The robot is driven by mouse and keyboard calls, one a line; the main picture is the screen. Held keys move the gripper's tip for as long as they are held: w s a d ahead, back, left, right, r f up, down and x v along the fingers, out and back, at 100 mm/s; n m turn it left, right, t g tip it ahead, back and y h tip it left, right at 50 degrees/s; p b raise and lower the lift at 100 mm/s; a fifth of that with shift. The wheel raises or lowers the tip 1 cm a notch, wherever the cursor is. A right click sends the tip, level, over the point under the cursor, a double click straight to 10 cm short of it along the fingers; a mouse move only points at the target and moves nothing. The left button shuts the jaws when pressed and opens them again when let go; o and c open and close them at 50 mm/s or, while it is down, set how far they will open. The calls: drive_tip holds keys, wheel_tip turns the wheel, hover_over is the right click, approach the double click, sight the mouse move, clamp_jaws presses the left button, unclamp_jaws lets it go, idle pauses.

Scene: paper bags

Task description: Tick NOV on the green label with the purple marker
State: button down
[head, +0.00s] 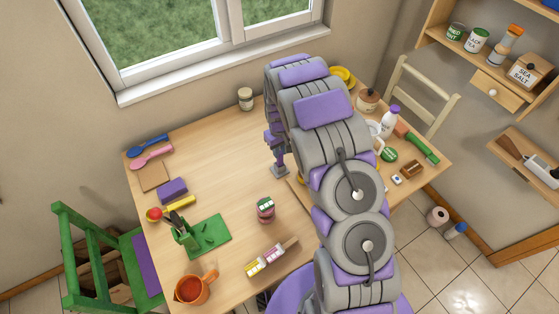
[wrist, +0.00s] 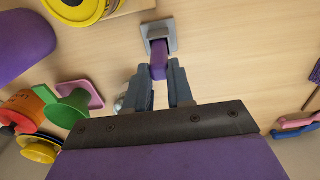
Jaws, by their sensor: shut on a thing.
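My gripper (wrist: 161,70) is shut on an upright purple piece, which looks like the purple marker (wrist: 158,50). The marker's far end sits in or on a small grey square stand (wrist: 171,38). In the head view my gripper (head: 277,160) is just above that grey stand (head: 281,172), on the table's back half. The marker is too small to tell apart from my purple arm parts there. I cannot make out a green label reading NOV in either view. A small jar (head: 265,210) with green and pink parts stands mid-table, its lettering unreadable.
A green mat (head: 213,237) with a green holder, an orange mug (head: 195,289), a purple block (head: 172,190) and spoons (head: 150,155) occupy the left side. Yellow and white blocks (head: 265,261) lie near the front. My arm hides the table's middle right. Bare wood surrounds the stand.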

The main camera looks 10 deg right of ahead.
drive_tip(key=shift+r, duration=0.7)
drive_tip(key=shift+r+p, duration=1.2)
drive_tip(key=shift+r, duration=1.8)
